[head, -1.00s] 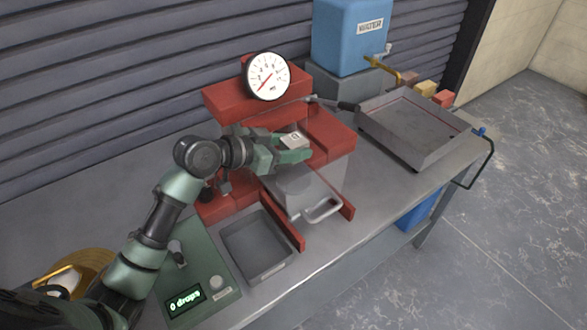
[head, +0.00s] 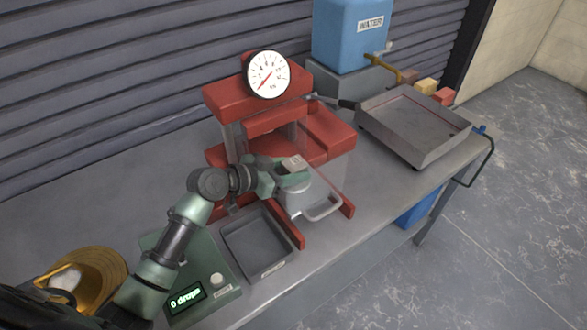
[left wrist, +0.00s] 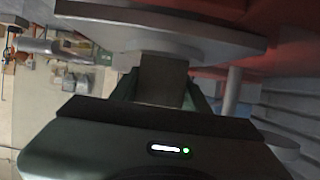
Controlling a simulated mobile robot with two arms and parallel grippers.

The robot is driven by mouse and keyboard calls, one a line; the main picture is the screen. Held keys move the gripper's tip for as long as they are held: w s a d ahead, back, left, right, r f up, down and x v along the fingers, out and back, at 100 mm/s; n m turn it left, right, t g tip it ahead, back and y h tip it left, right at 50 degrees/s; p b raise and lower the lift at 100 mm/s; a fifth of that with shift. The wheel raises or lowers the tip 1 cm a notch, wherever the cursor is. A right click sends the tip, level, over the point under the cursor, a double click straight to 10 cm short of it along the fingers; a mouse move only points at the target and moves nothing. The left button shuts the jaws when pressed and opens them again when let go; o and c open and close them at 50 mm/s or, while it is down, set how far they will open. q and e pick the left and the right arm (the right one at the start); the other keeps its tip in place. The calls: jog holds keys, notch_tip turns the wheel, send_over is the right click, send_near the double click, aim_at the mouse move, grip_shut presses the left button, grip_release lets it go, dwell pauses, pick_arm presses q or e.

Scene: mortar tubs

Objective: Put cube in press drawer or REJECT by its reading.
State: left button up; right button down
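My left gripper (head: 282,173) is shut on a small grey cube (head: 293,162) with a mark on its top face. In the left wrist view the cube (left wrist: 162,82) sits between the fingers, under a pale round plate. The gripper is in front of the red press (head: 258,95), above its grey drawer (head: 310,194), which is pulled out with its handle to the front. I cannot tell whether the cube touches the drawer. A grey tray (head: 233,240) stands left of the drawer; its front label is too small to read. My right gripper is not in view.
The press's dial gauge (head: 268,75) has a red needle pointing low left. A green box (head: 222,283) reads "0 drops". A large grey tray (head: 415,125), a blue water tank (head: 348,35) and a gold pan (head: 100,268) are also on the bench.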

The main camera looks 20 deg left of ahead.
pick_arm(q)
jog(key=o, duration=0.4)
jog(key=shift+c, duration=0.2)
jog(key=shift+r, duration=0.15)
jog(key=p+v, duration=0.2)
jog(key=v, duration=1)
jog(key=shift+r, duration=0.1)
